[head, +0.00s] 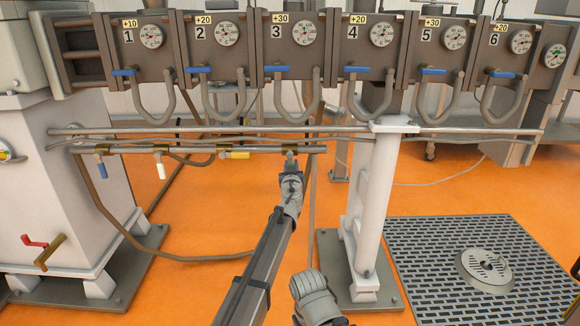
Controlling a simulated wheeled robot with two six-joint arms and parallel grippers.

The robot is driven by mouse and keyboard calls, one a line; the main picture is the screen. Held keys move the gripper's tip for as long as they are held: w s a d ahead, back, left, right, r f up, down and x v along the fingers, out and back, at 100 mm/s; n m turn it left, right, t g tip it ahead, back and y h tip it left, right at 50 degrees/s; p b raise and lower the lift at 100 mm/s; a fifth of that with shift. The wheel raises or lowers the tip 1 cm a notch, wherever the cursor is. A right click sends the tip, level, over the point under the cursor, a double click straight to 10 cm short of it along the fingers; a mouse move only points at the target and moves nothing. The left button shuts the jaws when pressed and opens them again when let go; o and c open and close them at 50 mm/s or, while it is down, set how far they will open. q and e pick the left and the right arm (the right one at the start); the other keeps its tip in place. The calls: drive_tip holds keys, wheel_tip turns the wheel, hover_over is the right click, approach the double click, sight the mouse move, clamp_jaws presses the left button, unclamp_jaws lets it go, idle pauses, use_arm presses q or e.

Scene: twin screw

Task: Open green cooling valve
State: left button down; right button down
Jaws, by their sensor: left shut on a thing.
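My left gripper (290,164) reaches up to the lower pipe and is shut at the fourth brass valve (290,150) from the left. It covers this valve's handle, so I cannot see the handle's colour or angle. No green handle shows on this pipe. The other valves there have a blue handle (102,170) and a white handle (161,170), both hanging down, and a yellow handle (238,155) lying along the pipe. A grey part of my right arm (315,298) shows at the bottom centre; its fingers cannot be made out.
Several numbered gauge boxes (290,45) with blue levers and looped hoses hang above the pipe. A white post (370,200) stands just right of my left arm. A red valve handle (35,241) is at the lower left. A floor grate (430,255) lies at the right.

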use_arm(q)
drive_tip(key=shift+d+r+n+p, duration=0.15)
drive_tip(key=shift+d+n, duration=0.3)
drive_tip(key=shift+n, duration=0.5)
drive_tip(key=shift+d+r+n+p, duration=0.2)
drive_tip(key=shift+d+n, duration=0.2)
drive_tip(key=shift+n, duration=0.6)
drive_tip(key=shift+d+r+n+p, duration=0.15)
drive_tip(key=shift+d+n, duration=0.3)
drive_tip(key=shift+n, duration=0.5)
drive_tip(key=c, duration=0.7)
unclamp_jaws()
drive_tip(key=shift+s, duration=3.95)
